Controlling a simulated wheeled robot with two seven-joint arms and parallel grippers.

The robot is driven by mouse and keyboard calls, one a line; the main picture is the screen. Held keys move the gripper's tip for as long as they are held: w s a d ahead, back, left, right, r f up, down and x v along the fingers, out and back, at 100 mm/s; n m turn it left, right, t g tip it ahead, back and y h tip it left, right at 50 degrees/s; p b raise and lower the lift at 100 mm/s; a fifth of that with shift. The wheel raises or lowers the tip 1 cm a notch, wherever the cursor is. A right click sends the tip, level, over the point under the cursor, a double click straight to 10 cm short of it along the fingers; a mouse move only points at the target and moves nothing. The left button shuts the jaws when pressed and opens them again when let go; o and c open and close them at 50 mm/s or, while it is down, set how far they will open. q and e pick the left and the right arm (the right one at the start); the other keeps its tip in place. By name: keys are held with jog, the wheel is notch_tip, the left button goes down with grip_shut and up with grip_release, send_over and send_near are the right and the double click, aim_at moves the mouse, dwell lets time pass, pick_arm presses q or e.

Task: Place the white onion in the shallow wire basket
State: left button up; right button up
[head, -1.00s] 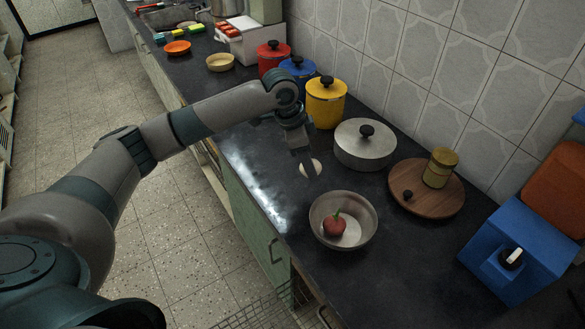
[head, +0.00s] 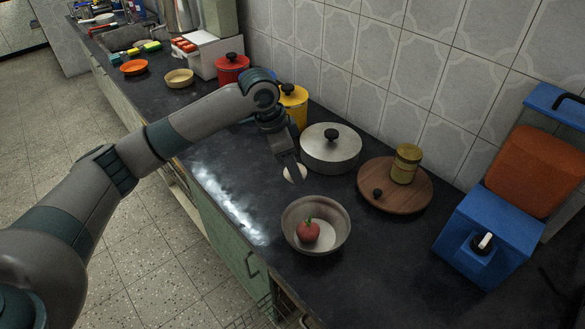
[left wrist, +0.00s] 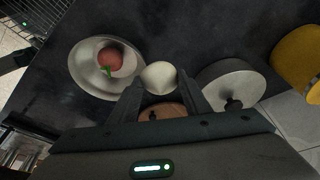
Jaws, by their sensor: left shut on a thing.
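The white onion (head: 294,173) is a pale round thing at the fingertips of my left gripper (head: 297,167), partly hidden by them in the head view. In the left wrist view the onion (left wrist: 159,77) sits between the two fingers, and the gripper is shut on it. It is over the dark counter, between the bowl and the steel pot; I cannot tell if it is clear of the surface. A wire basket (head: 248,319) shows only in part at the bottom edge, below counter height. Wire mesh (left wrist: 32,14) also shows at the left wrist view's top left. My right gripper is not in view.
A metal bowl (head: 340,239) with a red vegetable (head: 308,230) stands near the onion. A lidded steel pot (head: 331,155), a yellow canister (head: 295,104), a wooden board (head: 410,200) with a jar (head: 405,163) and a blue container (head: 487,237) stand nearby. The counter's front strip is clear.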

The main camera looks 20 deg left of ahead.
pick_arm(q)
jog(key=shift+s+d+r+n+t, duration=0.1)
jog(key=shift+s+r+n+t, duration=0.2)
jog(key=shift+s+r+n, duration=0.6)
jog(key=s+a+r+n+t+y, duration=0.1)
jog(key=s+r+n, duration=0.3)
jog(key=n, duration=0.5)
jog(key=s+y, duration=0.1)
jog(key=s, duration=0.1)
jog(key=shift+s+r+n+y, duration=0.35)
jog(key=shift+s+n+y, duration=0.05)
